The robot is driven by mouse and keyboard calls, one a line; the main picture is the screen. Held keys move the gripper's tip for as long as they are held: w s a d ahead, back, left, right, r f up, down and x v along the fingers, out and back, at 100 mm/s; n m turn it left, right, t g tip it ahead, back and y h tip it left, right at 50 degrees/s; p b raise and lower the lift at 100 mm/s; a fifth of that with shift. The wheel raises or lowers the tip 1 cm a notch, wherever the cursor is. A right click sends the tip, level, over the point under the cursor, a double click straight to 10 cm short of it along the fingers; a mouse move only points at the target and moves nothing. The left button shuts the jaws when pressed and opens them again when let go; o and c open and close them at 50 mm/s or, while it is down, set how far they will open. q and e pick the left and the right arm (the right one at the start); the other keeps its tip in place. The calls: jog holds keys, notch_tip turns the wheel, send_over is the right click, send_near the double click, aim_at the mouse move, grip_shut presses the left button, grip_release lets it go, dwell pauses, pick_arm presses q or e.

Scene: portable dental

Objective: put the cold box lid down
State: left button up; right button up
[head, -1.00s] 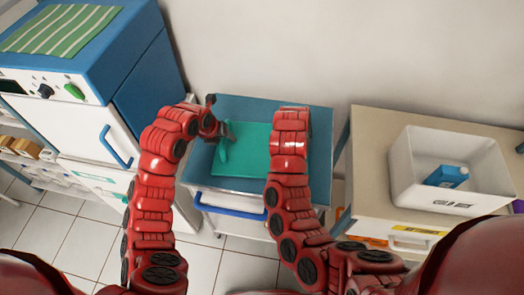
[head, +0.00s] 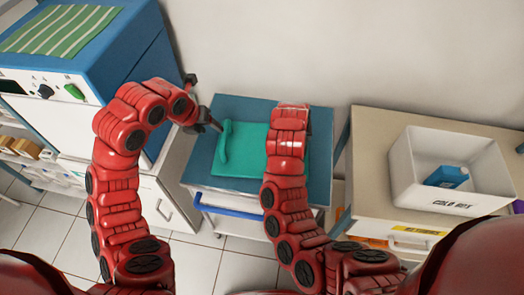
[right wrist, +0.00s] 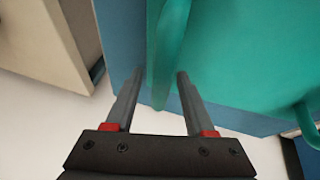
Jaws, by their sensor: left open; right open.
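The teal cold box lid (head: 245,152) lies flat on the blue top of the small cart (head: 202,160), with one upright handle (head: 224,146) showing at its left side. My left gripper (head: 203,102) is open and empty, up and left of the lid, apart from it. My right arm covers the lid's right side in the head view, and its gripper is hidden there. In the right wrist view my right gripper (right wrist: 157,84) is open, its fingers on either side of the near lid handle (right wrist: 168,45). The lid (right wrist: 245,60) shows beyond it.
The open white cold box (head: 404,180), with a blue carton (head: 447,176) in it, stands on the beige table (head: 370,140) at right. A blue and white cabinet unit (head: 135,60) with a striped green cloth (head: 62,30) stands at left. A wall is behind.

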jog(key=v, duration=0.9)
jog(key=shift+r, duration=0.25)
jog(key=shift+s+a+f, duration=0.1)
jog(key=shift+a, duration=0.05)
